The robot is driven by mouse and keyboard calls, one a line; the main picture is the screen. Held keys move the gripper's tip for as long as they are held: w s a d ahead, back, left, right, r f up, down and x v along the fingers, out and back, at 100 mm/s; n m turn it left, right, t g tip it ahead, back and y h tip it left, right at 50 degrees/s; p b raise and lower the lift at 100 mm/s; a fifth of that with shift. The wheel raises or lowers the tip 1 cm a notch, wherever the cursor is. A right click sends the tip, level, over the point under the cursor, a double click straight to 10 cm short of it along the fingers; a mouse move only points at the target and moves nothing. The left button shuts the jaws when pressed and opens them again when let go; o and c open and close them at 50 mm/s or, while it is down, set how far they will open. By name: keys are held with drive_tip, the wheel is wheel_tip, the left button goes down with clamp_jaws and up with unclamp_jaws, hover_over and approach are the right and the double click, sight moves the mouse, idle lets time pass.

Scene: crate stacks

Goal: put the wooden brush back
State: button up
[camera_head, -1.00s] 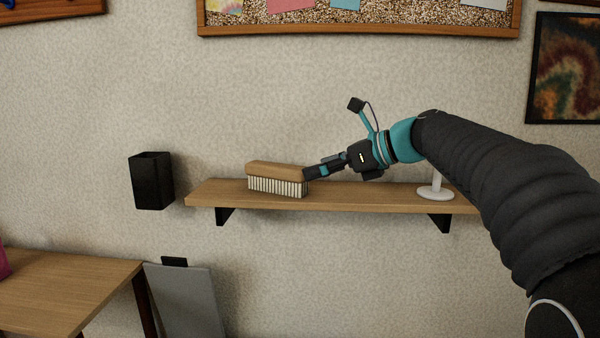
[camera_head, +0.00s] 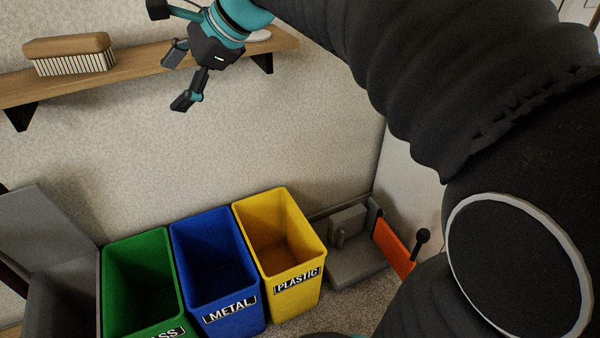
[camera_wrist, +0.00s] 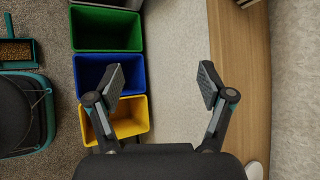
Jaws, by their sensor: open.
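The wooden brush (camera_head: 70,53) rests on the wall shelf (camera_head: 132,72) toward its left part in the head view, bristles down and wooden back up. My gripper (camera_head: 176,76) is open and empty. It is to the right of the brush, apart from it, in front of the shelf. In the wrist view my gripper (camera_wrist: 160,82) shows two spread fingers with nothing between them. The shelf (camera_wrist: 242,70) runs along the right side there.
Below the shelf stand a green bin (camera_head: 142,238), a blue bin (camera_head: 185,228) labelled METAL and a yellow bin (camera_head: 310,250) labelled PLASTIC. A grey lidded bin (camera_head: 62,300) stands at left. A grey object with an orange panel (camera_head: 393,246) is right of the yellow bin.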

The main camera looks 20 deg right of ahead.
drive_tip(key=s+d+f+n+h, duration=0.4)
drive_tip(key=s+d+f+n, duration=0.2)
drive_tip(key=s+f+n, duration=0.2)
drive_tip(key=s+d+f+n+h, duration=0.4)
drive_tip(key=s+d+f+n, duration=0.3)
drive_tip(key=s+f, duration=0.4)
drive_tip(key=shift+s+f+n+t, duration=0.3)
drive_tip(key=shift+s+f+n, duration=0.1)
drive_tip(key=shift+s, duration=0.45)
drive_tip(key=shift+r, duration=0.1)
